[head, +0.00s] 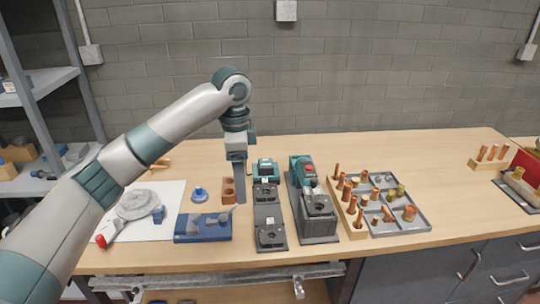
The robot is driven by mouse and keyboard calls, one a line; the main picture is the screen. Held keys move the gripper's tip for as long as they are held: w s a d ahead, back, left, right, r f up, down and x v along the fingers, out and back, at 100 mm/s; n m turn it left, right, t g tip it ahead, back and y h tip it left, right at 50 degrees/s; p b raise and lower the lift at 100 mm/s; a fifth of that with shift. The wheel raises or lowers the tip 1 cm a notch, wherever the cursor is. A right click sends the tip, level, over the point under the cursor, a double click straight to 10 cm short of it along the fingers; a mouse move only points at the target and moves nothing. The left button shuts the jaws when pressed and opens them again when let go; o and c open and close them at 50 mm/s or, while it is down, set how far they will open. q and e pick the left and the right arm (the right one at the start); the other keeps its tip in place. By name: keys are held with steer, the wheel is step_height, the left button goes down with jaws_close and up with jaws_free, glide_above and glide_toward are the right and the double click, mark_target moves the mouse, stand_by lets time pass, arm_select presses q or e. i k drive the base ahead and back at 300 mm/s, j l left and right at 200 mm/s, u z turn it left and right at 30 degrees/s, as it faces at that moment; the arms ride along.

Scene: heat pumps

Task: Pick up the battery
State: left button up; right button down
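My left gripper (239,195) points straight down over the middle of the bench, beside a dark grey tray (270,215) to its right. I see its fingers edge-on, so their gap does not show. The tray bears small black blocks, one near its middle (266,193) and one at its front (271,235); these look like batteries, but I cannot be sure. A teal device (265,170) sits at its back. A second dark stand (318,230) holds a teal tool with a red part (302,171) and another black battery-like block (319,204). My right gripper is out of view.
A blue fixture (203,228), a blue knob (199,194) and a brown holed block (228,190) stand close left of the gripper. A grey tray (416,222) of copper fittings is at right.

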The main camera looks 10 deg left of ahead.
mark_target(266, 165)
steer(key=i, duration=1.1)
